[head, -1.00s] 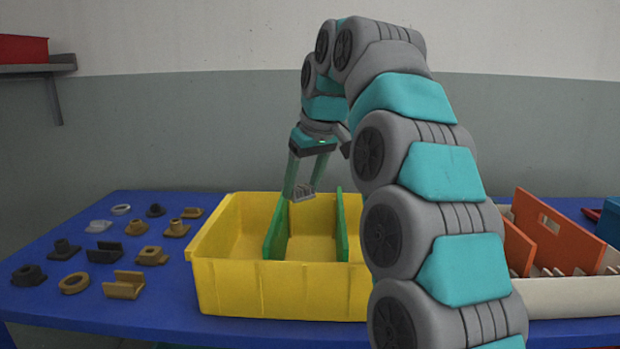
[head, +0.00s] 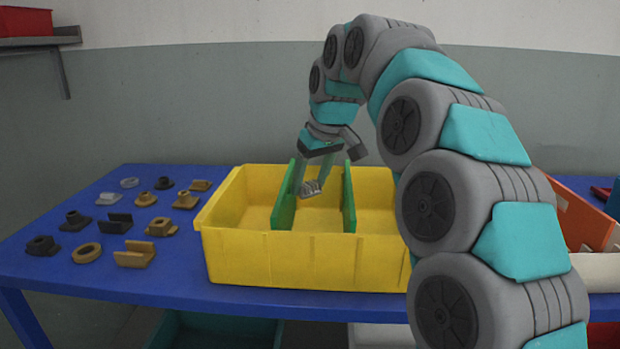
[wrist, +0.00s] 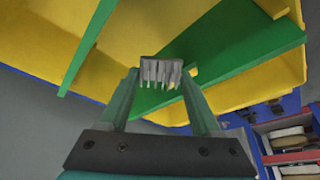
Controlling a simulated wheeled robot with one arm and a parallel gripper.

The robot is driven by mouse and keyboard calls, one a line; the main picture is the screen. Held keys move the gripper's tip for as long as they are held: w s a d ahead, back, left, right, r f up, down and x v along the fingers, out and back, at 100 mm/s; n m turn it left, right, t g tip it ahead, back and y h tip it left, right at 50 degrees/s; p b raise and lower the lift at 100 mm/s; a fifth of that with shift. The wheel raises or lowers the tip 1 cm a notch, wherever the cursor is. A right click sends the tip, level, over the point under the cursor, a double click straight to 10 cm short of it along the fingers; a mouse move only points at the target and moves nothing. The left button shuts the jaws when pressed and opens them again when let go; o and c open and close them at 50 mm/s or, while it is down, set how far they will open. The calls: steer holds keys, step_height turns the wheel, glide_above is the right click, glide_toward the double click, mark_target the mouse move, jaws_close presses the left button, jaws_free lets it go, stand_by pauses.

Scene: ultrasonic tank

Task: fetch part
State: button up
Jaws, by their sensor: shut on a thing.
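My gripper (head: 312,188) is shut on a small grey finned part (head: 310,189). The part also shows between the fingertips in the wrist view (wrist: 161,72), its several fins facing the camera. In the head view the gripper holds it in the middle compartment of the yellow bin (head: 300,260), between two green dividers (head: 284,207). The part appears to be below the bin's rim. I cannot tell whether it touches the floor of the bin.
Several loose brown, black and clear parts (head: 114,223) lie on the blue table (head: 60,300) left of the bin. A red box (head: 25,22) sits on a wall shelf.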

steer(key=o, duration=1.5)
steer(key=shift+c, duration=0.2)
steer(key=shift+r, duration=0.1)
steer(key=v, duration=0.7)
steer(key=shift+r, duration=0.3)
steer(key=shift+s, duration=0.15)
